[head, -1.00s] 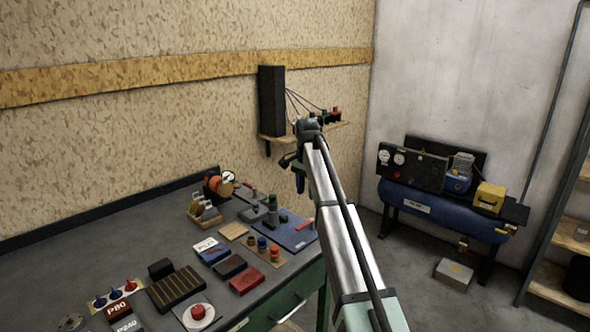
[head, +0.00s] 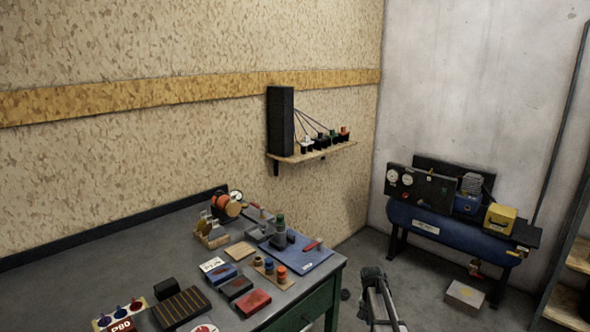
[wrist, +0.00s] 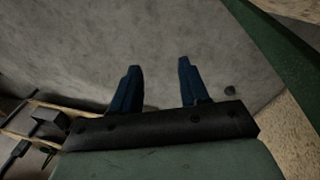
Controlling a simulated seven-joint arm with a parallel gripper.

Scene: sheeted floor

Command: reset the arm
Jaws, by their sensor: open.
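My gripper (wrist: 157,85) shows in the wrist view with its two dark blue fingers apart and nothing between them. Bare grey floor lies beyond the fingertips. In the head view my arm is low at the bottom, just right of the workbench (head: 150,250), and its fingers cannot be made out there. The arm is clear of the wall shelf (head: 325,150), which carries a tall black box (head: 280,120) and several small items with cables.
The bench holds a blue mat (head: 310,258), a red box (head: 252,302), a dark striped block (head: 180,308) and other small items. A blue compressor (head: 440,225) stands at the back right, with a box (head: 465,294) on the floor before it. Shelving (head: 570,280) stands at far right.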

